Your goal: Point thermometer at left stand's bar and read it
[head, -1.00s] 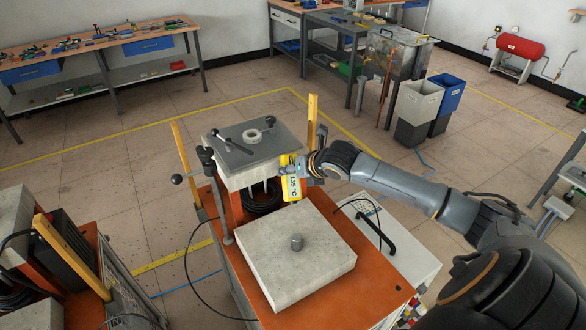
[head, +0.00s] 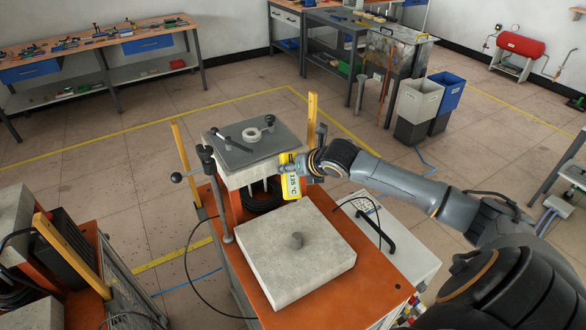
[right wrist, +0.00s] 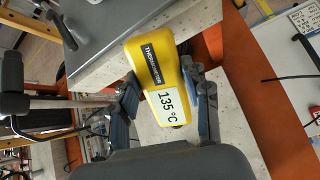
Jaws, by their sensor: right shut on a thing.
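My right gripper (right wrist: 165,98) is shut on a yellow thermometer (right wrist: 150,60), whose white display reads 135 °C. In the head view the thermometer (head: 291,166) is held at the front right edge of the middle stand's upper block, above the pale lower slab (head: 270,275). Where the thermometer's nose points is hard to tell. My left gripper is not in view.
The upper block carries a grey plate (head: 228,150) with a ring and dark levers. A vertical post (head: 221,205) with a knobbed handle stands at its left. Yellow uprights (head: 312,115) flank the block. A black cable loops down the front left. Open floor lies behind.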

